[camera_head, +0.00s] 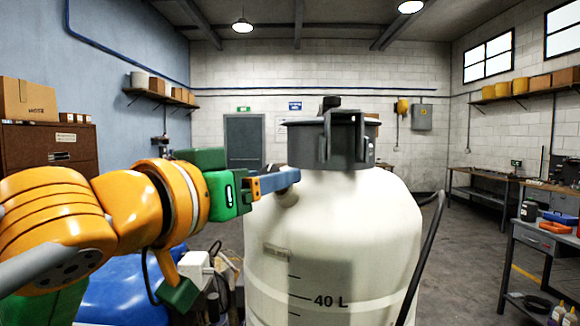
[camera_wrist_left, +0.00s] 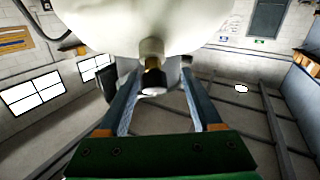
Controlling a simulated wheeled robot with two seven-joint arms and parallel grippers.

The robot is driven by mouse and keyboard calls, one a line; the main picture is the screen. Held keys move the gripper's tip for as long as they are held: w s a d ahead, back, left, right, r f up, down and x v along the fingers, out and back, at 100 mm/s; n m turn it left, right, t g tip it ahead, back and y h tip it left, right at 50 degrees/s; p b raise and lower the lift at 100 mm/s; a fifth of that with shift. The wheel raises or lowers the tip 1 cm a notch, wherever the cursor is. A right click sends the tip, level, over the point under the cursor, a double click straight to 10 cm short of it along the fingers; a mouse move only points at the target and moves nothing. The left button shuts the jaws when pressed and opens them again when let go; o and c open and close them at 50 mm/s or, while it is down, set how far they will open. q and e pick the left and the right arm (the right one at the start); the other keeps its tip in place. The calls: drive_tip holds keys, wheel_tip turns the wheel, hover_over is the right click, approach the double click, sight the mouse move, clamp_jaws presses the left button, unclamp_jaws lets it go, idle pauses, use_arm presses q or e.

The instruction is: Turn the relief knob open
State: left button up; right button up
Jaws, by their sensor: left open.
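A large cream tank (camera_head: 350,240) with a "40 L" mark and a dark grey cap (camera_head: 330,142) stands in front of me. The relief knob (camera_wrist_left: 153,80) shows in the left wrist view as a small dark and brass fitting with a pale round end, on a cream boss (camera_wrist_left: 151,48) of the tank. My left gripper (camera_head: 285,180) reaches the tank's upper left shoulder, below the cap. In the left wrist view its open fingers (camera_wrist_left: 160,82) lie on both sides of the knob, with gaps visible. In the head view the fingers hide the knob. My right gripper is out of view.
A black hose or handle (camera_head: 426,250) runs down the tank's right side. A blue covered object (camera_head: 125,295) and a white device (camera_head: 195,268) are below my left arm. A workbench (camera_head: 540,240) with tools stands at right. Floor between tank and bench is open.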

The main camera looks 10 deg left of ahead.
use_arm(q)
drive_tip(key=shift+w+d+r+p, duration=0.15)
drive_tip(key=shift+d+r+p, duration=0.4)
drive_tip(key=shift+r+p, duration=0.35)
drive_tip(key=w, duration=0.1)
drive_tip(key=w+f, duration=0.1)
drive_tip(key=w, duration=0.1)
drive_tip(key=shift+d+f+p, duration=0.15)
drive_tip(key=shift+d+p, duration=0.1)
drive_tip(key=shift+p, duration=0.05)
drive_tip(key=shift+w+f, duration=0.15)
drive_tip(key=shift+w, duration=0.15)
drive_tip(key=shift+c, duration=0.9)
drive_tip(key=shift+s, duration=0.3)
clamp_jaws()
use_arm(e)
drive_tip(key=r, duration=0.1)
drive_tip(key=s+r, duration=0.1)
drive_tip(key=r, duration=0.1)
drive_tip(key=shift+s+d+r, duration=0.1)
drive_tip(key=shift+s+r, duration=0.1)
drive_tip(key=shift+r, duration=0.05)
